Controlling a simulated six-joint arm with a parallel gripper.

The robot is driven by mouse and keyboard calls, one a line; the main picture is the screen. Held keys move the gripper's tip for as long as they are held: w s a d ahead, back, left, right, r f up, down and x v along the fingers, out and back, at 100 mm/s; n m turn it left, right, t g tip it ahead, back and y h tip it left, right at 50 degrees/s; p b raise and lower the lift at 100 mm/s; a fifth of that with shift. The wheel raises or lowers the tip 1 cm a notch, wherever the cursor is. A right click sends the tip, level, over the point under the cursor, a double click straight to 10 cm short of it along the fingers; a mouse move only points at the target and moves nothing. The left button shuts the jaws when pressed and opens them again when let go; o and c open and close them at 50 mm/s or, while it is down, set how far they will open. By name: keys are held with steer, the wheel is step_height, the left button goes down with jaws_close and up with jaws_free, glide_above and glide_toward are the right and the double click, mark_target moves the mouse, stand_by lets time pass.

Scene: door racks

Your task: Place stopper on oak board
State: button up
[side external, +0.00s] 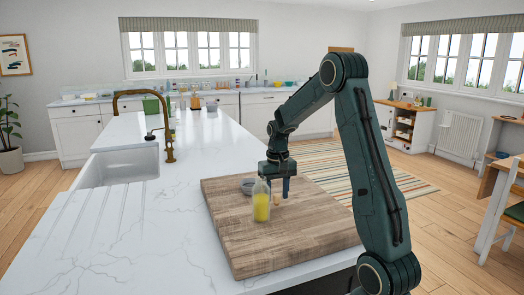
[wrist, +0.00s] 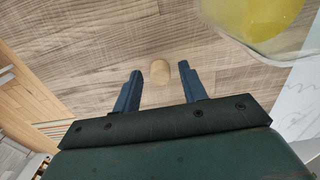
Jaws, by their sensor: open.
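The stopper (wrist: 160,71) is a small tan cork-like piece. It rests on the oak board (wrist: 95,55) in the wrist view, just beyond and between my fingertips. In the side view the stopper (side external: 276,200) shows small, right of the bottle. The oak board (side external: 300,240) lies on the white counter. My gripper (wrist: 162,78) is open, with blue fingers on either side and nothing held. In the side view my gripper (side external: 278,194) is low over the board, behind the bottle, which partly hides it.
A clear bottle with yellow liquid (side external: 261,205) stands on the board, close to my gripper; it also shows in the wrist view (wrist: 262,15). A grey round item (side external: 247,186) lies behind it. The sink (side external: 125,165) and brass tap (side external: 168,150) are at left. The board's front is clear.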

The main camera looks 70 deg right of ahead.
mark_target(277, 195)
step_height(277, 195, up, 12)
stand_by(0.6)
steer(key=shift+f, duration=0.1)
stand_by(0.4)
steer(key=a+r, duration=0.1)
steer(key=a, duration=0.2)
steer(key=a+r+n, duration=0.1)
steer(key=a, duration=0.2)
steer(key=a+r+n+t, duration=0.1)
steer(key=a, duration=0.2)
steer(key=shift+s+r+h, duration=0.2)
steer(key=shift+s+h, duration=0.1)
steer(key=s+a+f+n+t, duration=0.1)
steer(key=s+a+n+t, duration=0.1)
steer(key=s+a, duration=0.5)
steer(key=s+a+f+n+t, duration=0.1)
steer(key=s+a+n, duration=0.4)
steer(key=a, duration=0.8)
steer(key=shift+s+t, duration=0.8)
steer(key=shift+s, duration=0.1)
